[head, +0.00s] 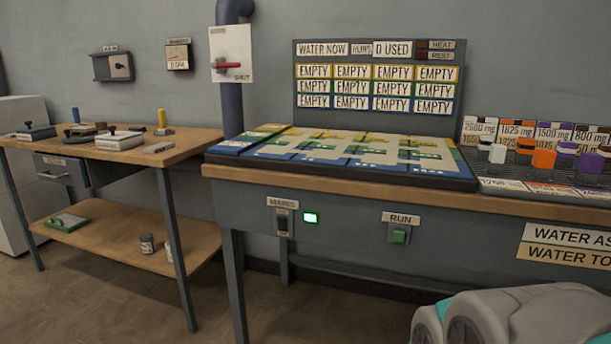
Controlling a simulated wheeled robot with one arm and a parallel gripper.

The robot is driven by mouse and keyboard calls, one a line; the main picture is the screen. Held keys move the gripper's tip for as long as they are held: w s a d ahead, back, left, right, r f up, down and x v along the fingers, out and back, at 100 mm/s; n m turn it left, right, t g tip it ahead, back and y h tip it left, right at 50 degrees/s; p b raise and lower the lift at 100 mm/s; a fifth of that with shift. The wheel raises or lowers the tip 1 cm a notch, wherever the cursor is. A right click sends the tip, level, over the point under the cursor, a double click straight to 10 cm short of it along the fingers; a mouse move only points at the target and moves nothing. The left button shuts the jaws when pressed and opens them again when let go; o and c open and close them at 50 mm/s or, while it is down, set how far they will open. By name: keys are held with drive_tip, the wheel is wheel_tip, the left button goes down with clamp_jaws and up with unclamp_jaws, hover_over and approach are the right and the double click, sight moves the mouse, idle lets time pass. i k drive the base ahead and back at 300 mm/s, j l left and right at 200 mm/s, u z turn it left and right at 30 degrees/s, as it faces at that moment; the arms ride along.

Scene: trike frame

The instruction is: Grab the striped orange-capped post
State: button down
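On the rack at the right end of the bench stand several small capped posts. One small post (525,145) looks to have an orange top with a dark band and seems the best match for the striped orange-capped post; it is too small to make out stripes surely. A plain-looking orange block (543,158) stands just in front and to its right. A white block (497,153) is to its left, and purple-topped ones (590,162) are to the right. My gripper is not in view; only rounded grey and teal parts of my arm show at the lower right.
The rack carries label cards, front and back. Left of it lies a flat board (350,150) of coloured tiles, below an upright panel (378,85) of EMPTY labels. A RUN button (399,237) is on the bench front. A wooden side table (120,150) holds small tools at left.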

sight(525, 146)
drive_tip(key=z, duration=1.05)
